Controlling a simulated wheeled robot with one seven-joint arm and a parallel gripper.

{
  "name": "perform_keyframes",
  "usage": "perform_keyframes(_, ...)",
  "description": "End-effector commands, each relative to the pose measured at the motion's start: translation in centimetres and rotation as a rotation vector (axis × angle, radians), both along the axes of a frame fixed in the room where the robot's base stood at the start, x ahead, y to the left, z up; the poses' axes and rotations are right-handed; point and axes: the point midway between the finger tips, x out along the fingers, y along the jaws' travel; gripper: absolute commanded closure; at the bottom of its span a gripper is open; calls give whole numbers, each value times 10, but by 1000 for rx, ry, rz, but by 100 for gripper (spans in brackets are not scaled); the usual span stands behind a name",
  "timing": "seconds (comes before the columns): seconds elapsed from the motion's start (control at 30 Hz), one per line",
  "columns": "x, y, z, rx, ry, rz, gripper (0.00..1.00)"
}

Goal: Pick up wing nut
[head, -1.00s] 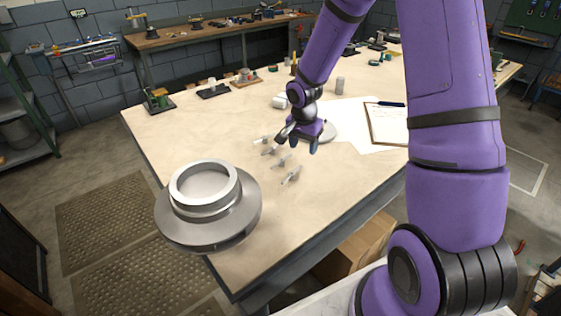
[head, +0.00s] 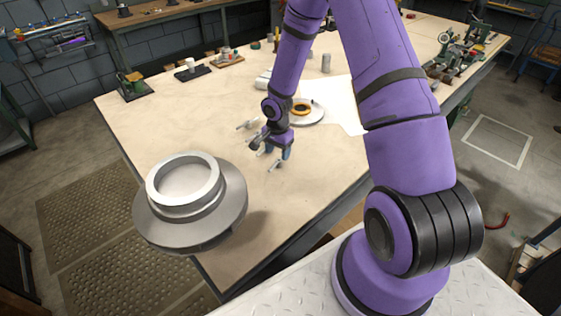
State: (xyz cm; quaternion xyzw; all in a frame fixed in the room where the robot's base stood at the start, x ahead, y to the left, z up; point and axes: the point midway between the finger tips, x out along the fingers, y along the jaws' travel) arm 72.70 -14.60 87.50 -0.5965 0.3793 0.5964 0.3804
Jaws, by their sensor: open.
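Small grey wing nuts lie on the light tabletop. One wing nut (head: 246,124) shows left of my gripper, and another wing nut (head: 276,164) shows just below it in the head view. My gripper (head: 271,149) is open and points down over the row, close above the tabletop. It hides the part of the row between these two nuts. I see nothing between the fingers, but the space there is small and partly covered.
A large grey flanged casing part (head: 190,207) stands at the table's near left corner. A round plate with an orange ring (head: 302,108) and white paper (head: 340,103) lie behind my gripper. The tabletop (head: 180,130) is clear to the left.

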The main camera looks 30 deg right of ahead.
Motion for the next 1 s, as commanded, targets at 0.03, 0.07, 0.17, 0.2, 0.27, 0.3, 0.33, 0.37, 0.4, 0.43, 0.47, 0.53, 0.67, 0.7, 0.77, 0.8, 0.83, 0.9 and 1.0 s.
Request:
perform_keyframes(0.03, -1, 0, -6, 0, 2, 1, 43)
perform_keyframes(0.07, -1, 0, -10, 1, 3, 1, 43)
perform_keyframes(0.17, -2, -1, -25, 1, 4, 2, 43)
perform_keyframes(0.2, -3, -1, -30, 1, 4, 2, 43)
perform_keyframes(0.27, -2, -1, -37, 0, 2, 1, 43)
perform_keyframes(0.3, -2, -2, -41, -1, 2, 1, 43)
perform_keyframes(0.33, -2, -2, -43, -1, 2, 2, 43)
perform_keyframes(0.37, -2, -2, -45, -1, 2, 1, 43)
perform_keyframes(0.4, -2, -2, -47, 0, 1, 0, 43)
perform_keyframes(0.43, -2, -2, -47, 0, 0, 0, 43)
perform_keyframes(0.47, -2, -2, -48, 0, 0, 0, 43)
perform_keyframes(0.53, -2, -2, -48, 0, 0, 0, 43)
perform_keyframes(0.67, -2, -2, -47, 0, 0, 0, 45)
perform_keyframes(0.7, -2, -2, -47, 0, 0, 0, 54)
perform_keyframes(0.77, -2, -2, -47, 0, 0, 0, 68)
perform_keyframes(0.8, -2, -2, -47, 0, 0, 0, 77)
perform_keyframes(0.83, -2, -2, -47, 0, 0, 0, 84)
perform_keyframes(0.9, -2, -2, -47, 0, 1, 0, 100)
perform_keyframes(1.0, -2, -2, -47, 0, 0, 0, 99)
